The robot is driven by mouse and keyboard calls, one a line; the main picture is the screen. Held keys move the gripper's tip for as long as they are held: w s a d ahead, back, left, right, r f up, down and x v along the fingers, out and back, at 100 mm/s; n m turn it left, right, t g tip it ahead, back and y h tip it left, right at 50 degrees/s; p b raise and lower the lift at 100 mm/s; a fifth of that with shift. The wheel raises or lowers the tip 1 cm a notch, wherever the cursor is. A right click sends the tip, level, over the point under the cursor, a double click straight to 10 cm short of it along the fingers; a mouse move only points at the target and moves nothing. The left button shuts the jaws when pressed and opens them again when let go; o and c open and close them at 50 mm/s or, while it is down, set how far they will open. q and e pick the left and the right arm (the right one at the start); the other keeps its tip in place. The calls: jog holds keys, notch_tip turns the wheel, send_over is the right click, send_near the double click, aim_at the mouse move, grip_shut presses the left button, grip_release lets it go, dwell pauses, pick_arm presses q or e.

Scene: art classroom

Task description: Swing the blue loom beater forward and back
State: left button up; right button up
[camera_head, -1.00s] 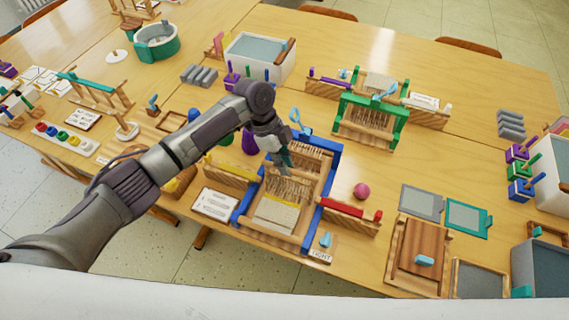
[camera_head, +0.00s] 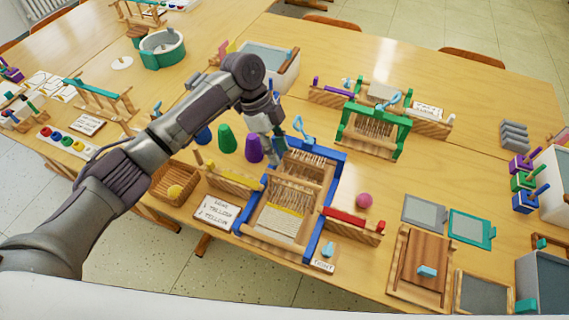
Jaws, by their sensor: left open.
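The blue loom (camera_head: 312,236) stands on the near table, with a blue frame, wooden bars, upright comb teeth, pale threads and a yellow strip across them. Its blue beater bar (camera_head: 326,152) appears to be at the back, above comb teeth, with a light-blue loop handle (camera_head: 304,131) behind it. My left gripper (camera_head: 274,150) is open and points down at the loom's back left corner. It partly hides that corner, and I cannot tell whether it touches the bar. My right gripper is not in view.
A green loom (camera_head: 400,137) is behind right. A red-topped wooden rack (camera_head: 354,225) and a pink ball (camera_head: 364,200) sit right of the blue loom.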

pick_arm(q)
jog(key=v, duration=0.4)
